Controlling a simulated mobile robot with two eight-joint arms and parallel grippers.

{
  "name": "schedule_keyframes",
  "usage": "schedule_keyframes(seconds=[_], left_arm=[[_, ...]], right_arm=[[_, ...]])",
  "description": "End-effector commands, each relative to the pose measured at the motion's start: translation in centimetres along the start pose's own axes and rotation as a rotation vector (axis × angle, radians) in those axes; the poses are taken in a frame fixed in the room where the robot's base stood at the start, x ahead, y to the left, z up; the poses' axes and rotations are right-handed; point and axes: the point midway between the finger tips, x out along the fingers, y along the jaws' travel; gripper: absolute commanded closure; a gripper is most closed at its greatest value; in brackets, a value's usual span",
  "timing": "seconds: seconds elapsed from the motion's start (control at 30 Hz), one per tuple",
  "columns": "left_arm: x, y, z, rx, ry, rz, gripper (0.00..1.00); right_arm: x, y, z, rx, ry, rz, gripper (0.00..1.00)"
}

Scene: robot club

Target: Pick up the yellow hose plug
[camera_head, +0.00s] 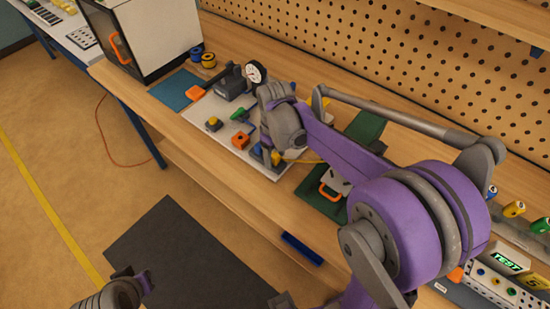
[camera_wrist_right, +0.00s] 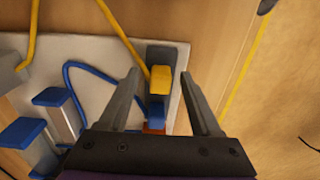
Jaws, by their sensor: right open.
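In the right wrist view, the yellow hose plug (camera_wrist_right: 160,79) sits in a dark grey block (camera_wrist_right: 161,54) at the edge of a light panel (camera_wrist_right: 100,60). My right gripper (camera_wrist_right: 161,76) is open, with one finger on each side of the plug and a visible gap to it. A blue plug (camera_wrist_right: 157,104) sits just below the yellow one, with something orange under it. In the head view, my right gripper (camera_head: 268,157) is over the panel's near right edge and largely hides the plug. A part of my left arm (camera_head: 118,292) shows at the bottom left; its fingers are unclear.
A blue hose (camera_wrist_right: 85,67) and a yellow hose (camera_wrist_right: 122,35) curve close to the fingers. A gauge (camera_head: 257,73), an orange block (camera_head: 240,141) and a green part (camera_head: 241,115) stand on the panel. A pegboard (camera_head: 400,70) rises behind the bench.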

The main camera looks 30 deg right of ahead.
Motion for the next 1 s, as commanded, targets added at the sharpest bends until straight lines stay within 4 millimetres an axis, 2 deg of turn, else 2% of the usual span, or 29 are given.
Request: schedule_keyframes(seconds=[0.17, 0.5, 0.53, 1.0], left_arm=[[-0.01, 0.00, 0.00, 0.000, 0.000, 0.000, 1.00], [-0.01, 0.00, -0.01, 0.000, 0.000, 0.000, 1.00], [-0.01, 0.00, -0.01, 0.000, 0.000, 0.000, 1.00], [-0.05, 0.00, -0.05, 0.000, 0.000, 0.000, 1.00]], right_arm=[[-0.01, -0.01, -0.02, 0.000, 0.000, 0.000, 0.35], [-0.04, -0.01, -0.02, 0.000, 0.000, 0.000, 0.96], [-0.04, -0.01, -0.02, 0.000, 0.000, 0.000, 1.00], [-0.57, -0.01, -0.02, 0.000, 0.000, 0.000, 1.00]])
